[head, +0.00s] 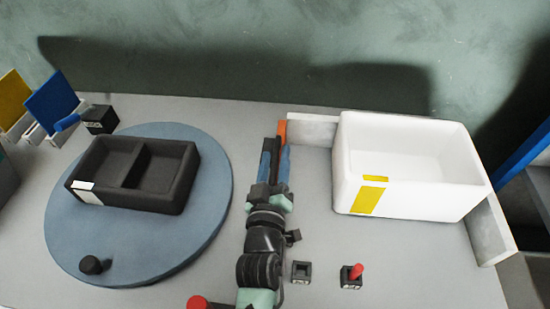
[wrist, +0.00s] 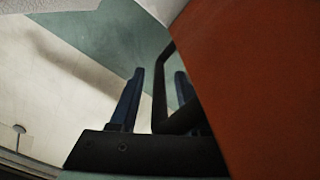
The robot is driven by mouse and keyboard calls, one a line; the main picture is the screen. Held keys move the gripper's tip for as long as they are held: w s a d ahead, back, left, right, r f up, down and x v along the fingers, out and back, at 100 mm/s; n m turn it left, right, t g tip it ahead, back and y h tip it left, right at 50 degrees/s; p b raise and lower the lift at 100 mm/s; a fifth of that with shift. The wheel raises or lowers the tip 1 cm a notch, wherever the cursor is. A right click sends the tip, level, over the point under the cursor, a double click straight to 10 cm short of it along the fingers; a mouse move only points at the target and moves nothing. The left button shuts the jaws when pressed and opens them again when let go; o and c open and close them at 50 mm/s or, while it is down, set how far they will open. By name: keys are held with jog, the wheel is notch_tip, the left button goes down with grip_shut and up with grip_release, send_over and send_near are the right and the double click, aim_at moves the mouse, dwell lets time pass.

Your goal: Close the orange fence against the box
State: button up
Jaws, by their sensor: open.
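The white box (head: 400,190), with yellow patches on its front, stands open at the right in the head view. Only a narrow strip of the orange fence (head: 282,130) shows there, left of the box beside my gripper's tip, with a gap between it and the box. In the wrist view the orange fence (wrist: 260,80) fills the right side, close to my gripper. My gripper (head: 275,148) is open, its blue fingers pointing away from me. In the wrist view a dark handle bar (wrist: 160,95) shows between the fingers; contact cannot be told.
Pale fixed walls stand behind (head: 312,130) and to the right (head: 490,230) of the box. A black two-part tray (head: 150,165) sits on a blue round plate (head: 215,215) at left. A red-topped switch (head: 352,275) and a small black socket (head: 301,271) lie in front.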

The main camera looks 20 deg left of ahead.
jog(key=shift+c, duration=0.2)
grip_shut()
jog(key=shift+r, duration=0.15)
dwell(1.0)
